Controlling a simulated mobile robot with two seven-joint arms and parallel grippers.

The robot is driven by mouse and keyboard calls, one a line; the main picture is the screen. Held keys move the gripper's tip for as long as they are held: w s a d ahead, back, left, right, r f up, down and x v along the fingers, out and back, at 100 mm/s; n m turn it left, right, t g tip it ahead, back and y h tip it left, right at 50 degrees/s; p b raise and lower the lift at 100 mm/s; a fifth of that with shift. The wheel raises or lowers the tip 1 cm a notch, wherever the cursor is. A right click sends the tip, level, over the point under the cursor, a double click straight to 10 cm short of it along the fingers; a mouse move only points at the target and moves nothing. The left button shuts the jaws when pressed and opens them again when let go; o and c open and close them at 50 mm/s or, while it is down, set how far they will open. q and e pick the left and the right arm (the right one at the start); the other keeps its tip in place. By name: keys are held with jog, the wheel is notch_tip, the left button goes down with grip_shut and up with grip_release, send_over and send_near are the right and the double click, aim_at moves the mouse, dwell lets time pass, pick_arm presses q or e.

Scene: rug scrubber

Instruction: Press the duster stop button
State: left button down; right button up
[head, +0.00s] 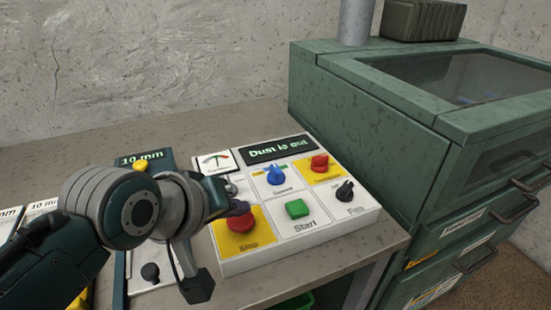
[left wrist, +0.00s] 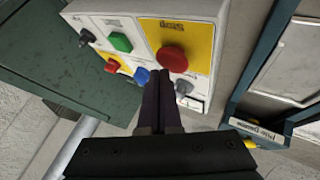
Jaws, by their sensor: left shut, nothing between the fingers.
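The control panel (head: 350,220) is a white box on the bench. Its red stop button (head: 240,220), on a yellow plate marked Stop, sits at the panel's front left. In the left wrist view the red button (left wrist: 172,59) shows just beyond the fingertips. My left gripper (head: 238,208) reaches in from the left, at the stop button's upper edge in the picture. In the left wrist view its fingers (left wrist: 160,76) are together with nothing between them. I cannot tell whether they touch the button. My right gripper is not in view.
The green start button (head: 297,208), blue knob (head: 275,175), red knob (head: 319,162) and black knob (head: 344,191) share the panel. A green cabinet (head: 365,130) stands right; the wall is behind.

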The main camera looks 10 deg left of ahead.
aim_at(237, 224)
pick_arm(q)
jog(key=shift+f+b, duration=0.3)
jog(key=shift+f, duration=0.25)
jog(key=shift+r, duration=0.1)
dwell(0.5)
jog(key=shift+r+p, duration=0.9)
jog(key=shift+p, duration=0.3)
notch_tip(237, 224, up, 5)
jog(key=p, duration=0.5)
jog(key=shift+p, duration=0.35)
jog(key=shift+s, duration=0.1)
